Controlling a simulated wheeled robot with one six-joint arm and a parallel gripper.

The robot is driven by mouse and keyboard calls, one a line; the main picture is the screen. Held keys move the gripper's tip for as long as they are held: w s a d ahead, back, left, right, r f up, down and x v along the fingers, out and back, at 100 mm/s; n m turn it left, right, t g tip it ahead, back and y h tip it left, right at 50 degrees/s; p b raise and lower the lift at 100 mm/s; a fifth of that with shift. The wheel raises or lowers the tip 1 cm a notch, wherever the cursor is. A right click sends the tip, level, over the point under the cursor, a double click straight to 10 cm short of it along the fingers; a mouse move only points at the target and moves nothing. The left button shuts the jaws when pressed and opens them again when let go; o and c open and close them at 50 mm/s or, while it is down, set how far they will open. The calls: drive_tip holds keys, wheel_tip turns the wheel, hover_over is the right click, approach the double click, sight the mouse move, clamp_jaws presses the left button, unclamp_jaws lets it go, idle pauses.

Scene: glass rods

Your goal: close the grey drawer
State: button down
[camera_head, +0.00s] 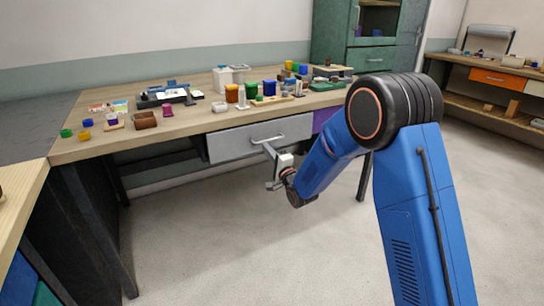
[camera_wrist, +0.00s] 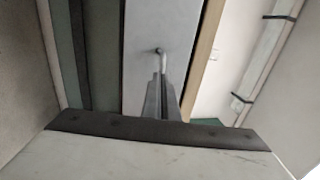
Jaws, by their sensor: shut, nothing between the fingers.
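The grey drawer (camera_head: 232,146) sits under the front edge of the wooden workbench, with a pale bar handle (camera_head: 268,140) across its front. I cannot tell from this angle how far it stands out. In the wrist view the drawer front (camera_wrist: 143,28) is a grey panel turned on its side, with its handle (camera_wrist: 160,57) at the middle. My gripper (camera_head: 267,149) is in front of the drawer, its fingers pointing at the handle area. The fingers (camera_wrist: 161,78) are shut and empty. Their tips overlap the handle's end in the picture; whether they touch is unclear.
The workbench top (camera_head: 190,128) carries several small blocks, jars and trays. A purple drawer (camera_head: 322,119) is right of the grey one, partly behind my arm. A dark bench leg (camera_head: 95,225) stands at left. The floor (camera_head: 230,235) in front is clear.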

drive_tip(key=shift+w+a+r, duration=0.1)
drive_tip(key=shift+w+a, duration=0.1)
drive_tip(key=shift+w, duration=0.1)
drive_tip(key=x, duration=0.3)
drive_tip(key=shift+w+a+f, duration=0.25)
drive_tip(key=shift+w+a, duration=0.05)
drive_tip(key=shift+r, duration=0.2)
